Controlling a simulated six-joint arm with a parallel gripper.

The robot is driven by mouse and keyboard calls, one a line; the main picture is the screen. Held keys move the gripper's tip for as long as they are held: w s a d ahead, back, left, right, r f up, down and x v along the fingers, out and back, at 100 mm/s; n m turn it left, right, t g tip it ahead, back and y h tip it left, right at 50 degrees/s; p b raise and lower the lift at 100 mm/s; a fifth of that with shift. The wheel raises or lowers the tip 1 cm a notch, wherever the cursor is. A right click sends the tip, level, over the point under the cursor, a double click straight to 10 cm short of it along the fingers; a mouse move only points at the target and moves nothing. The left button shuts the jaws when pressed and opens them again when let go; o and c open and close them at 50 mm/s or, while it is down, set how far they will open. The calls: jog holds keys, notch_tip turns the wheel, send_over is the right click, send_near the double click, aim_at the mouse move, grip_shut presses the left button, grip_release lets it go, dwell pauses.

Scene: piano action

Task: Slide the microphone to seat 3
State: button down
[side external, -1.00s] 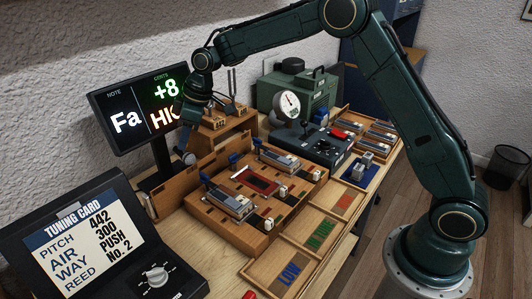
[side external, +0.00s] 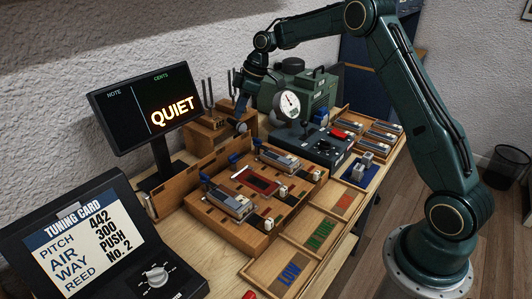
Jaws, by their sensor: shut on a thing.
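My gripper (side external: 244,108) is at the back of the wooden action board (side external: 222,226), near its far right end. It is shut on the microphone (side external: 241,127), a small grey ball-shaped head showing just below the fingers. The fingers themselves are small and partly hidden by the arm. The board carries grey blocks (side external: 230,204) and (side external: 278,160) with a red-floored recess (side external: 258,182) between them. I cannot read any seat numbers.
The display (side external: 150,105) reads QUIET. A tuning card screen (side external: 75,243) stands front left. A wooden holder with upright prongs (side external: 205,130) is just left of my gripper. A round gauge (side external: 289,104) and green machine (side external: 310,95) stand to the right.

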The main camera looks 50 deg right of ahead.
jog(key=shift+d, duration=0.55)
jog(key=c, duration=1.3)
grip_release()
jog(key=shift+o, duration=0.2)
jog(key=v, duration=1.3)
jog(key=shift+r, duration=0.4)
jog(key=shift+s, duration=0.15)
